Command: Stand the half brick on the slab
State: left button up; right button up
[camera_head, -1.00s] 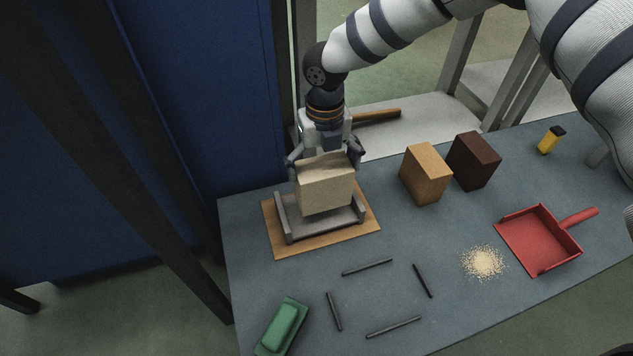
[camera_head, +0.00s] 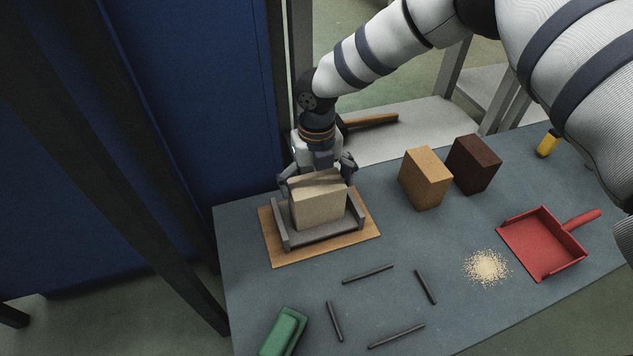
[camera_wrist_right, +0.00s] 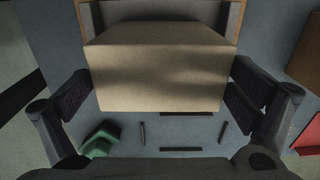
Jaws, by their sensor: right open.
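The pale cream half brick (camera_head: 318,203) stands upright on the grey slab (camera_head: 318,238), between its two raised side rails. The slab lies on a tan board (camera_head: 352,250). In the right wrist view the brick (camera_wrist_right: 160,75) fills the middle, between my fingers. My right gripper (camera_head: 317,182) is around the top of the brick from above. Its fingers are open, and the wrist view (camera_wrist_right: 160,95) shows gaps on both sides of the brick. The brick's far side and underside are hidden. My left gripper is not in view.
An orange-tan brick (camera_head: 425,180) and a dark brown brick (camera_head: 473,164) stand right of the slab. A red dustpan (camera_head: 541,243), a sand pile (camera_head: 487,266), several dark rods (camera_head: 367,273), a green block (camera_head: 283,333) and a yellow item (camera_head: 547,145) lie around. A hammer (camera_head: 370,120) lies behind.

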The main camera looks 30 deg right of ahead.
notch_tip(320, 180, up, 12)
jog(key=p, duration=0.3)
jog(key=shift+r, duration=0.15)
jog(key=shift+p, duration=0.3)
